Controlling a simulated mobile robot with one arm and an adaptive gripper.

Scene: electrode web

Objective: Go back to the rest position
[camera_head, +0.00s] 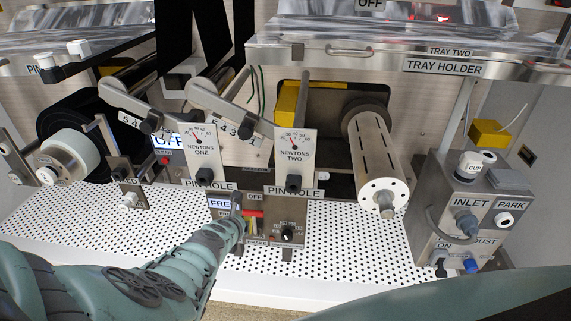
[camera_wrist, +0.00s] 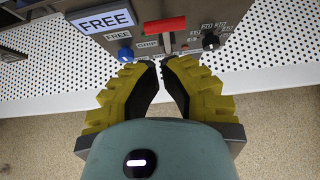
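I cannot tell whether the tips touch the box. In the head view my arm reaches in from the lower left, and its end is in front of the same box, beside the red handle (camera_head: 252,213). My arm hides much of the gripper there.
Pin hole dials (camera_head: 294,158) hang above the box. A slotted metal roller (camera_head: 377,160) is to the right, with an INLET box (camera_head: 455,215) beyond it. A white roll (camera_head: 70,158) is at the left. The perforated white deck (camera_head: 350,240) is mostly clear.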

